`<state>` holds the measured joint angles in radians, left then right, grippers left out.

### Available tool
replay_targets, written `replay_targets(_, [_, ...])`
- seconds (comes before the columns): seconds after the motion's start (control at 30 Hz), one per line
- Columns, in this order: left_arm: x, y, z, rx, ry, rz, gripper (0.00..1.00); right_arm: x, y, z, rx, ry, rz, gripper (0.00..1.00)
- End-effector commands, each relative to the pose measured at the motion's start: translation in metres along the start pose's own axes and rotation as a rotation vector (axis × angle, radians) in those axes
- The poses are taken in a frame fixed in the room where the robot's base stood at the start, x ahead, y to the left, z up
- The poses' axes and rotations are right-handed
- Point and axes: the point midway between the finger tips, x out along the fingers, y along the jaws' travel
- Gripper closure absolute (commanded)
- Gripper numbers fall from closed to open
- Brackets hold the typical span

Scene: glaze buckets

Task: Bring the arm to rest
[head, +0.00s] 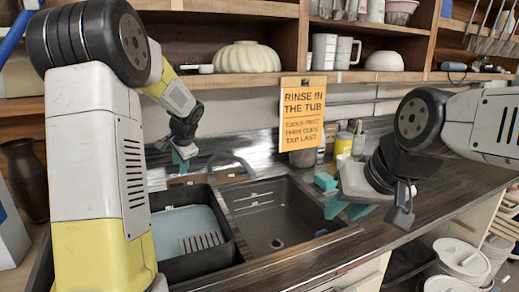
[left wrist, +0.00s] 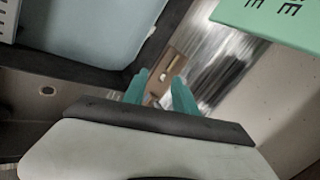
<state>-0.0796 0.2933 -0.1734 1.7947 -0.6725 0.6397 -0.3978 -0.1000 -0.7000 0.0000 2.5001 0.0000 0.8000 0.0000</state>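My left gripper (head: 182,163) hangs above the back edge of the counter, near the dark tub's back right corner. In the left wrist view its two teal fingers (left wrist: 160,92) stand apart with nothing held between them. My right gripper (head: 330,195) is at the right of the sink, above the counter edge. Its teal fingertips are apart and I see nothing between them.
A dark tub (head: 227,240) with pale blue contents stands left of the empty sink (head: 270,215). An orange sign (head: 303,115) hangs behind the sink. Small bottles (head: 344,145) stand at the back. White lidded buckets (head: 462,262) are below at right.

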Motion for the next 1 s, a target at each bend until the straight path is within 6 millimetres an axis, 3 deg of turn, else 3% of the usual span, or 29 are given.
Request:
replay_targets(0.03, [-0.024,0.008,0.007,-0.058,0.025,0.018,0.66,0.000,0.000,0.000,0.000,0.000,0.000,0.66])
replay_targets(0.2, [-0.089,0.048,0.029,-0.254,0.097,0.101,0.66,0.000,0.000,0.000,0.000,0.000,0.000,0.66])
replay_targets(0.5, [-0.184,0.138,0.072,-0.550,0.207,0.264,0.66,0.000,0.000,0.000,0.000,0.000,0.000,0.66])
replay_targets(0.63, [-0.213,0.181,0.091,-0.660,0.245,0.337,0.66,0.000,0.000,0.000,0.000,0.000,0.000,0.66])
replay_targets(0.8, [-0.236,0.226,0.108,-0.762,0.275,0.412,0.66,0.000,0.000,0.000,0.000,0.000,0.000,0.66])
replay_targets(1.0, [-0.244,0.248,0.116,-0.811,0.285,0.451,0.66,0.000,0.000,0.000,0.000,0.000,0.000,0.66])
